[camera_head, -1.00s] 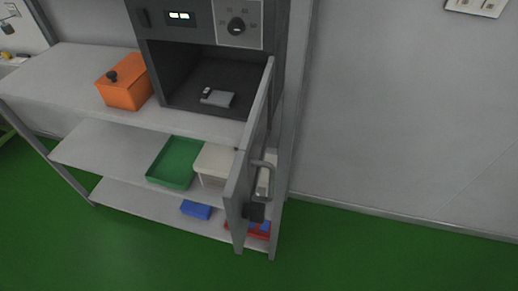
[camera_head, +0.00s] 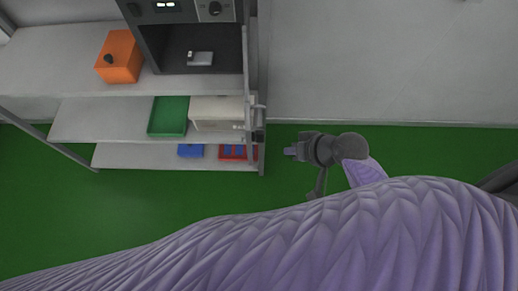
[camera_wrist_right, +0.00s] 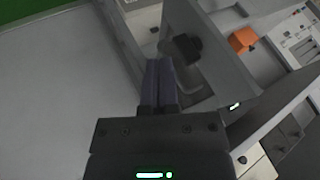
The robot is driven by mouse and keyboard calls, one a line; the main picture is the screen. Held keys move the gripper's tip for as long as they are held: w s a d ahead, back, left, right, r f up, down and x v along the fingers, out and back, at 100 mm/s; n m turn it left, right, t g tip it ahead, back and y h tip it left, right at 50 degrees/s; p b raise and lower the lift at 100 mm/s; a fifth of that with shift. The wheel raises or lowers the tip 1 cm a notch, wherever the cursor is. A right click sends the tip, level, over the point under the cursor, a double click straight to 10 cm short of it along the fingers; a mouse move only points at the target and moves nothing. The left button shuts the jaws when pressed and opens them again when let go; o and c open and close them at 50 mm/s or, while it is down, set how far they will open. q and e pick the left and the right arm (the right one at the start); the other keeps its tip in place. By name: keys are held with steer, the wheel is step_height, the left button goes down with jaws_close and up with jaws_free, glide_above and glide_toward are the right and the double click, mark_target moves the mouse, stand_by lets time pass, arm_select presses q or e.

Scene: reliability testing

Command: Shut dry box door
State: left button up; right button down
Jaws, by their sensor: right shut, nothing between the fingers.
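The dry box (camera_head: 222,45) is at the upper left in the head view, its dark inside exposed with a small grey device (camera_head: 201,58) in it. Its grey door (camera_head: 247,88) stands open, seen nearly edge-on, with a bar handle (camera_head: 261,116) on its right side. My right gripper (camera_head: 289,152) is shut and empty, right of the door and apart from it in the head view. In the right wrist view, the shut fingers (camera_wrist_right: 159,68) appear beside the door (camera_wrist_right: 222,65), its curved handle (camera_wrist_right: 188,82) and black latch (camera_wrist_right: 187,47). My left gripper is out of view.
An orange box (camera_head: 119,57) stands on the top shelf left of the dry box. Below are a green tray (camera_head: 168,116), a pale bin (camera_head: 213,112), a blue box (camera_head: 190,150) and a red tray (camera_head: 226,152). Green floor (camera_head: 420,145) lies right of the rack, before a grey wall.

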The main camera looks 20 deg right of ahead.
steer(key=w+a+f, duration=0.4)
steer(key=a+f, duration=0.1)
steer(key=a, duration=0.1)
steer(key=shift+a+f+b, duration=0.15)
steer(key=shift+a+b, duration=0.1)
steer(key=shift+b, duration=0.15)
steer(key=shift+s, duration=0.1)
